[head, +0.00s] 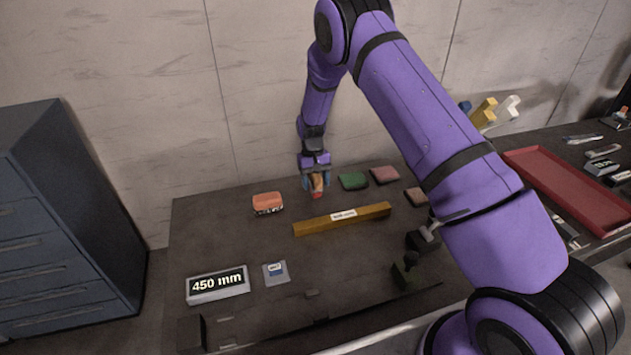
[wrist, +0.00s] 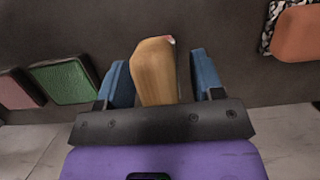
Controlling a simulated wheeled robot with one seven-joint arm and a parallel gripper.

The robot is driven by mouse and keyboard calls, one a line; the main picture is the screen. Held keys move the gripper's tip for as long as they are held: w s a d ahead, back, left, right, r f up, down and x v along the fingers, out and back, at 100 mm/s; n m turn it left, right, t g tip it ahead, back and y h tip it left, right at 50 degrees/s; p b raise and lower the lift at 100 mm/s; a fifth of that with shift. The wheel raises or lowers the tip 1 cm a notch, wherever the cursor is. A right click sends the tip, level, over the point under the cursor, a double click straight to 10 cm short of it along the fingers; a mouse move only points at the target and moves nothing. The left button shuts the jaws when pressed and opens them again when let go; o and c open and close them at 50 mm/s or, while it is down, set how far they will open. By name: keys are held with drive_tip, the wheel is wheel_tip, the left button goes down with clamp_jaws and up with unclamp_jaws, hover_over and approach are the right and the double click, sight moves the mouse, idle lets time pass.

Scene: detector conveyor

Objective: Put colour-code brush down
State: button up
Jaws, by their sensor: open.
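The colour-code brush (head: 319,184) has a tan wooden body with a bit of red at its lower end. It is at the back middle of the dark table. In the wrist view the brush (wrist: 155,72) is between my two blue fingers, with a gap showing on its right side; on the left it is close to the finger. My gripper (head: 316,181) is open around it, low over the table; it also shows in the wrist view (wrist: 163,72). The brush's lower end is partly hidden, and I cannot tell whether it touches the table.
An orange-topped block (head: 268,202) lies left of my gripper. Green (head: 353,180) and pink (head: 384,175) pads lie to the right. A yellow labelled bar (head: 315,224) lies in front. A 450 mm display (head: 218,285) and small card (head: 276,272) are nearer. A red tray (head: 566,190) is far right.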

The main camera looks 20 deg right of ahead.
drive_tip(key=v, duration=1.2)
drive_tip(key=shift+r, duration=0.3)
drive_tip(key=s+d+r+t, duration=0.2)
drive_tip(key=s+r, duration=0.7)
drive_tip(key=r, duration=0.5)
drive_tip(key=s+d+r+t, duration=0.2)
drive_tip(key=s+r, duration=0.6)
drive_tip(key=r, duration=0.5)
drive_tip(key=s+d+r+t, duration=0.1)
drive_tip(key=s+r+t, duration=0.1)
drive_tip(key=s, duration=1.2)
drive_tip(key=s+d+r+t, duration=0.2)
drive_tip(key=s+r, duration=0.1)
drive_tip(key=s, duration=1.1)
drive_tip(key=shift+s, duration=0.4)
